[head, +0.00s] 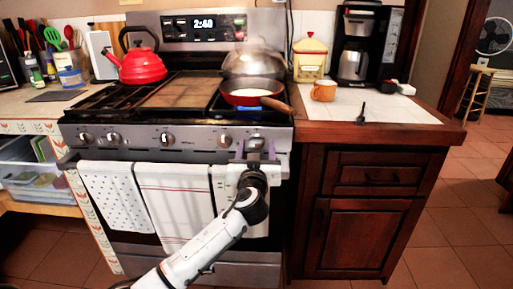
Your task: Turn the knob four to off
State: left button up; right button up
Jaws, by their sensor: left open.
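The stove's front panel (195,141) carries a row of silver knobs. One knob (224,141) is just left of my left gripper (256,146). The rightmost knob (255,142) shows between the two fingers of my left gripper, which is open and raised in front of the panel. I cannot tell whether the fingers touch that knob. No numbers are readable on the knobs, so I cannot tell which one is knob four. Blue flame (251,108) shows under the red pan at the front right burner. My right gripper is not in view.
A red pan (240,100) with a wooden handle sits on the front right burner. A red kettle (141,66) stands at the back left. Towels (172,205) hang on the oven handle below the knobs.

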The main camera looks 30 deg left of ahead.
pick_arm(q)
jog(key=shift+w+a, duration=0.25)
jog(key=shift+w, duration=0.1)
jog(key=c, duration=1)
jog(key=shift+c, duration=0.2)
